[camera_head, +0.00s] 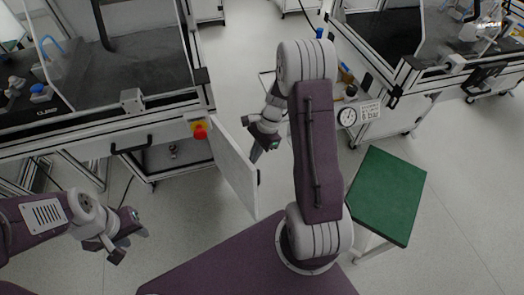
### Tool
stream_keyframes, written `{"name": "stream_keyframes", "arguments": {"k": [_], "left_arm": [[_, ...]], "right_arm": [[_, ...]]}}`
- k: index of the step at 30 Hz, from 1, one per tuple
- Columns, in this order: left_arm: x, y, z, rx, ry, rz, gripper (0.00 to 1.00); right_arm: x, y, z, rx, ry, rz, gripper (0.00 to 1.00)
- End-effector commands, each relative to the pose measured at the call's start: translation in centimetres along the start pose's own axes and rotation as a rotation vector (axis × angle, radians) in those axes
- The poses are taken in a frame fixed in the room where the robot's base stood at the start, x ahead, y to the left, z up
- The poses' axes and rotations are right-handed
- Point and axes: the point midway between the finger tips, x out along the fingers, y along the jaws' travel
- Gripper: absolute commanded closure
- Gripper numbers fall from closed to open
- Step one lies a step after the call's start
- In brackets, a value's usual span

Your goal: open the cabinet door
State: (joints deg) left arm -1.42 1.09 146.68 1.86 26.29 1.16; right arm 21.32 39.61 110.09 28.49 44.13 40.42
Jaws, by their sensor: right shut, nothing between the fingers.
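The cabinet door (232,165) is a flat white panel below the left workstation. It stands swung out from the cabinet at an angle, with a small dark fitting near its free edge. The cabinet opening (172,152) shows to the left of the door. My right gripper (256,154) is shut and empty, just right of the door's upper part in the picture; whether it touches the door cannot be told. My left gripper (134,246) is at the lower left, apart from the door, with its fingers spread and nothing between them.
A black handle (132,146) is on the left workstation's front. A green-topped stand (387,194) is at the right. A round gauge (347,117) is on the right workstation. Pale floor lies between.

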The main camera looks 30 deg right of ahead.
Motion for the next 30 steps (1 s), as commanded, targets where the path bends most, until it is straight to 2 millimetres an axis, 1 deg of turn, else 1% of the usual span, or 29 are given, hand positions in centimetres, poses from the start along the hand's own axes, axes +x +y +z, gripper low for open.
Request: {"name": "stream_keyframes", "arguments": {"k": [3,11,14,17,20,24,27,30], "left_arm": [[0.1,0.0,0.0,0.0,0.0,0.0,0.64],[0.1,0.0,0.0,0.0,0.0,0.0,0.64],[-0.1,0.0,0.0,0.0,0.0,0.0,0.64],[-0.3,0.0,0.0,0.0,0.0,0.0,0.64],[-0.7,0.0,-0.1,0.0,0.0,0.0,0.64],[-1.3,0.0,-0.1,0.0,0.0,0.0,0.64],[-1.7,0.0,-0.2,0.0,0.0,0.0,0.64],[-1.9,0.0,-0.2,0.0,0.0,0.0,0.64]], "right_arm": [[0.1,0.0,0.4,-0.001,0.0,0.0,1.0],[0.1,0.0,0.4,0.0,0.0,0.0,1.0],[0.3,-0.1,1.1,0.014,-0.001,-0.007,1.0],[1.1,-0.1,3.2,0.059,-0.004,-0.025,1.0],[2.1,-0.2,6.1,0.108,-0.001,-0.043,1.0],[3.6,-0.8,9.7,0.113,0.0,-0.045,1.0],[4.4,-1.4,11.7,0.115,0.0,-0.045,1.0],[5.0,-1.8,12.9,0.117,0.0,-0.047,1.0]]}}
